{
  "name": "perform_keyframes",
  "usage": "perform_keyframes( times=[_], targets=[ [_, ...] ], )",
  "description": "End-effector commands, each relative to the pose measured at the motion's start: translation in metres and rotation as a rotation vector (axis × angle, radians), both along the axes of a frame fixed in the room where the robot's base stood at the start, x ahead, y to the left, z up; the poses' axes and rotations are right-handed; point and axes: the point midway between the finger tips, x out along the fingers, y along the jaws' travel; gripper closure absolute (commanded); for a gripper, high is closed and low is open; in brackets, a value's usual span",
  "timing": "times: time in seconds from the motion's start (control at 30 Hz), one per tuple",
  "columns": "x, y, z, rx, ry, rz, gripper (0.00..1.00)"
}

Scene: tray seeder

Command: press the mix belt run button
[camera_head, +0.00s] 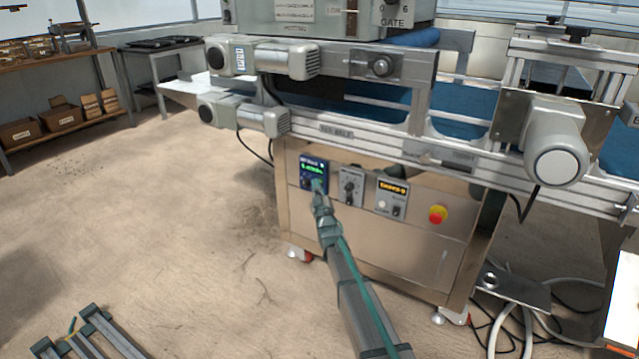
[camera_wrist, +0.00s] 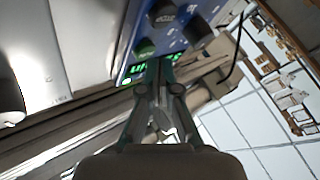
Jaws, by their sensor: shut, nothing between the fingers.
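A blue control panel (camera_head: 313,172) with a lit green display sits at the left end of the machine's steel cabinet front. Its heading is too small to read for sure. In the wrist view the panel (camera_wrist: 185,45) shows the green display (camera_wrist: 150,68), a green button (camera_wrist: 145,48) and dark round controls (camera_wrist: 163,13). I cannot confirm which is the run button. My gripper (camera_head: 317,187) is shut and empty, its tips in front of the panel's lower part. In the wrist view my gripper (camera_wrist: 163,78) overlaps the display's edge; I cannot tell whether it touches.
Right of the panel are a knob box (camera_head: 351,186), an amber display box (camera_head: 392,197) and a red emergency stop (camera_head: 438,214). Motors (camera_head: 262,58) and the conveyor frame overhang above. Open floor lies left; cables (camera_head: 520,320) lie at the lower right.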

Motion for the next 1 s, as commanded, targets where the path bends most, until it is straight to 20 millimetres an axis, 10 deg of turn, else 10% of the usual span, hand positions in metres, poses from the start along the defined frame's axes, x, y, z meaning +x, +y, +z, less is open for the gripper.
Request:
perform_keyframes(
  times=[1.0],
  targets=[
    [-0.051,0.025,0.0,0.0,0.0,0.0,1.0]
  ],
)
